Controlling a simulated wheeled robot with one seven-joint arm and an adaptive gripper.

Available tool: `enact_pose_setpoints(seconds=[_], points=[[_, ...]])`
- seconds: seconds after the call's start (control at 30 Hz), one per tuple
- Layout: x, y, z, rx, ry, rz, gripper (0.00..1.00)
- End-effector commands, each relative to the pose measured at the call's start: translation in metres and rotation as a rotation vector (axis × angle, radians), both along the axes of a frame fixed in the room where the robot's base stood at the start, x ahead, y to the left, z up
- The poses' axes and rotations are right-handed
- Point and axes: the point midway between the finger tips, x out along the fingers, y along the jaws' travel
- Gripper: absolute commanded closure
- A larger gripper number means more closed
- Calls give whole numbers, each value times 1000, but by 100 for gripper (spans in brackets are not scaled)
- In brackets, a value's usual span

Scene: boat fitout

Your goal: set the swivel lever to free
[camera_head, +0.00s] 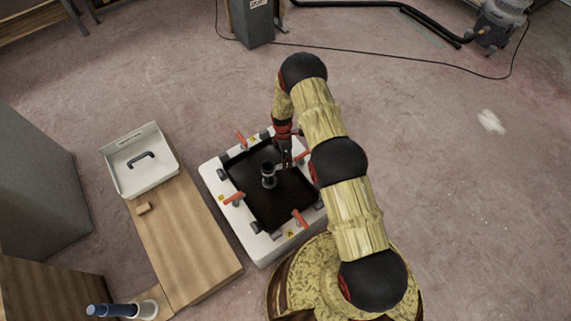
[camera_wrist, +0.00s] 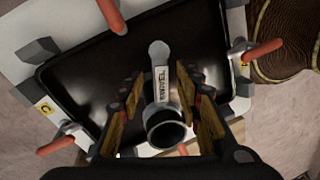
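In the head view my gripper (camera_head: 287,158) hangs just right of the post. I cannot tell whether a finger touches it.
A white frame (camera_head: 213,180) surrounds the dark panel (camera_head: 285,200). Red-handled clamps sit on it, including one at the lower left (camera_head: 234,200) and one at the lower right (camera_head: 300,217). A wooden bench (camera_head: 185,240) with a white tray (camera_head: 110,172) stands to the left.

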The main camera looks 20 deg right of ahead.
Motion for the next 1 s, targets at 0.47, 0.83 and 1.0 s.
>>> enact_pose_setpoints(seconds=[0.47,0.83,1.0], points=[[-3,0,-18,0,-1,-1,65],[-3,0,-18,0,-1,-1,85],[-3,0,-18,0,0,-1,95]])
